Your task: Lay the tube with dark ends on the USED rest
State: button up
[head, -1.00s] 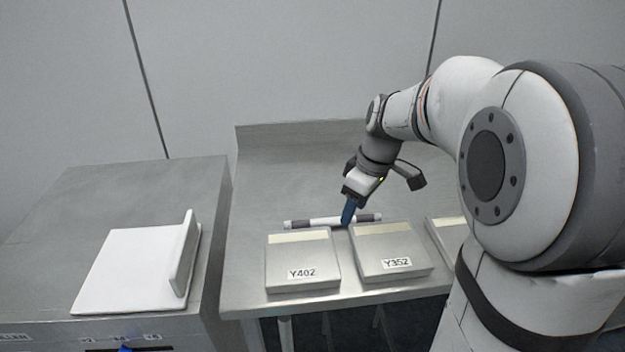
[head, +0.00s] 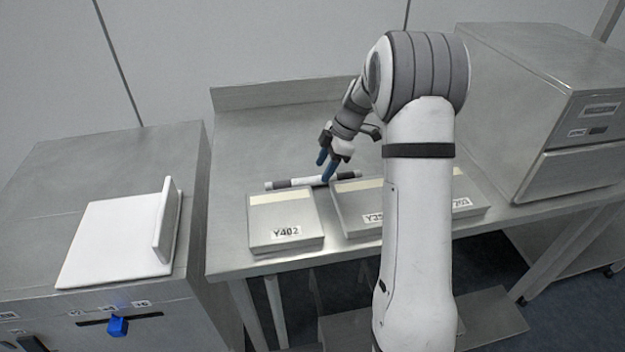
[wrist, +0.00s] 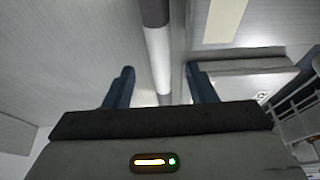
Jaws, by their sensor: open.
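The tube with dark ends (head: 303,182) lies on the steel bench (head: 232,225), behind the box labelled Y402. It has a white middle and dark bands at its ends. My gripper (head: 325,168) is open at the tube, with its two blue fingers apart. In the wrist view the tube (wrist: 158,55) runs lengthwise between the fingers (wrist: 160,82), with a gap on each side. I cannot tell how far the fingertips are above the bench. I see no rest that I can read as USED.
The Y402 box (head: 286,214) and further labelled boxes stand in front of the tube. A white stand with an upright plate (head: 118,240) is on the left cabinet (head: 60,178). A steel machine (head: 545,110) stands at the right. The bench behind the tube is clear.

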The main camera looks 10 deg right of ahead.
aim_at(319, 176)
jog(key=shift+x, duration=1.8)
jog(key=c, duration=1.1)
